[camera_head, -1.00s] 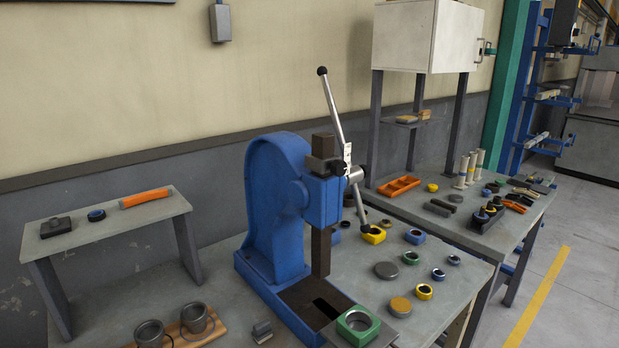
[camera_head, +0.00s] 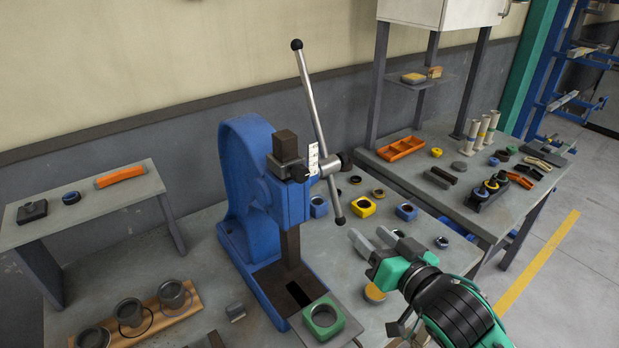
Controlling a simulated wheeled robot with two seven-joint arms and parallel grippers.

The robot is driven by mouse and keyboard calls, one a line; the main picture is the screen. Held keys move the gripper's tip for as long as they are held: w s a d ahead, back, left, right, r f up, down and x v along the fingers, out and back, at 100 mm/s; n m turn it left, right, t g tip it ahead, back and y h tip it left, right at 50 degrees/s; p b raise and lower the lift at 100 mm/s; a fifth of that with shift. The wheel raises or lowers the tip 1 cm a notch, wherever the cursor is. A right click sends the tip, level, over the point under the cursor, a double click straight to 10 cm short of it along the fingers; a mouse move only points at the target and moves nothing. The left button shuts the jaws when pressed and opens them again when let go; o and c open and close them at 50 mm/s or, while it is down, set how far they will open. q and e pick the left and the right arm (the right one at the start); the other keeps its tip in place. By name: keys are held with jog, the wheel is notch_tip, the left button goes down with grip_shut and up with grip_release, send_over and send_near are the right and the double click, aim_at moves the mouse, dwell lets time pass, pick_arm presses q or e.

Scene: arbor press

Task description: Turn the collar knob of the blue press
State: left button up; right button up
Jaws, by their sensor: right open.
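The blue press (camera_head: 243,180) stands on the grey bench, with a dark square ram (camera_head: 290,243) through its head. A small black knob (camera_head: 300,173) sits on the front of the head, beside the metal lever hub (camera_head: 332,164). The long lever (camera_head: 309,92) leans up and left, with a black ball at each end. My right gripper (camera_head: 377,236), green with pale grey fingers, is open and empty. It is to the right of the press and lower in the picture, apart from the knob. My left gripper is not in view.
A green square collar (camera_head: 323,318) lies at the press's base. Yellow (camera_head: 362,206) and blue (camera_head: 406,212) blocks and several rings lie right of the press. Cups on a wooden board (camera_head: 182,309) stand at left. A small raised shelf (camera_head: 130,204) is behind them.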

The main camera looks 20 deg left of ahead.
jog(key=s+a+r+n+g+y, duration=0.1)
jog(key=s+a+r+n+y, duration=0.15)
jog(key=s+r, duration=0.4)
jog(key=p, duration=0.7)
send_near(303, 176)
jog(key=shift+m, duration=0.35)
jog(key=x, duration=0.7)
jog(key=shift+r, duration=0.1)
jog(key=shift+x, duration=0.85)
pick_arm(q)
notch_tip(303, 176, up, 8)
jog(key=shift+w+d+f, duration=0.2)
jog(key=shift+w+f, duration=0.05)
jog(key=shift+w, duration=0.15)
pick_arm(e)
jog(key=shift+f, duration=0.2)
jog(key=c, duration=1)
